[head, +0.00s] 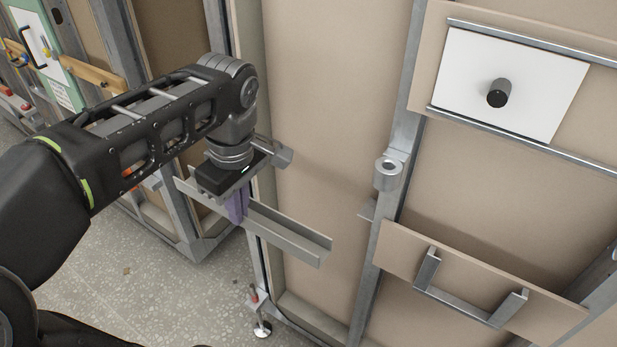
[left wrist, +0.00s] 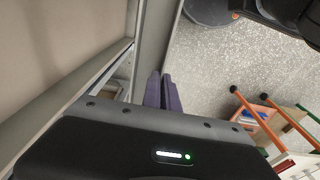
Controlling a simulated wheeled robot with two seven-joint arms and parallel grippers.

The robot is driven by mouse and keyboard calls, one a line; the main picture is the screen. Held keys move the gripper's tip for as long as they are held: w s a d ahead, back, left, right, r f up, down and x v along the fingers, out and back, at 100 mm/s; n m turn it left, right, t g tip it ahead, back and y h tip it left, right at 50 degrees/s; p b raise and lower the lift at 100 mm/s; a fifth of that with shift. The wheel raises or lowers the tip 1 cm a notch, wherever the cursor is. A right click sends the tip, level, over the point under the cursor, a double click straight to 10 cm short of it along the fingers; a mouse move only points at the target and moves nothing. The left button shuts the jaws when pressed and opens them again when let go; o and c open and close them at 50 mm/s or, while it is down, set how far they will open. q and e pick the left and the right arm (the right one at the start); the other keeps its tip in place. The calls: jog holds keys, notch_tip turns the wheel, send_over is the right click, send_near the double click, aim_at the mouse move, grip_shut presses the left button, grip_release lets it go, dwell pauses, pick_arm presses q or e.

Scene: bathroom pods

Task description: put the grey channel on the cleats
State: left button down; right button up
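The grey channel (head: 290,238) is a long, open metal trough, held in the air in front of the wall panel. It slopes down to the right in the head view. My left gripper (head: 238,208) is shut on its wall near the middle, with the purple fingers close together. A grey bracket (head: 283,155), perhaps the other cleat, shows beside my wrist. My right gripper is out of view.
A metal handle (head: 470,300) and a white panel with a black knob (head: 498,93) are at right. A levelling foot (head: 262,328) stands on the speckled floor.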

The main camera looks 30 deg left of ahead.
pick_arm(q)
jog(key=w+f+p, duration=0.3)
jog(key=w, duration=1.6)
jog(key=shift+w+a+p, duration=0.15)
jog(key=shift+a+p, duration=0.05)
jog(key=shift+p, duration=0.1)
notch_tip(320, 180, down, 4)
jog(key=shift+w+r+p, duration=0.1)
jog(key=shift+w+p, duration=0.05)
jog(key=shift+p, duration=0.55)
jog(key=shift+f, duration=0.2)
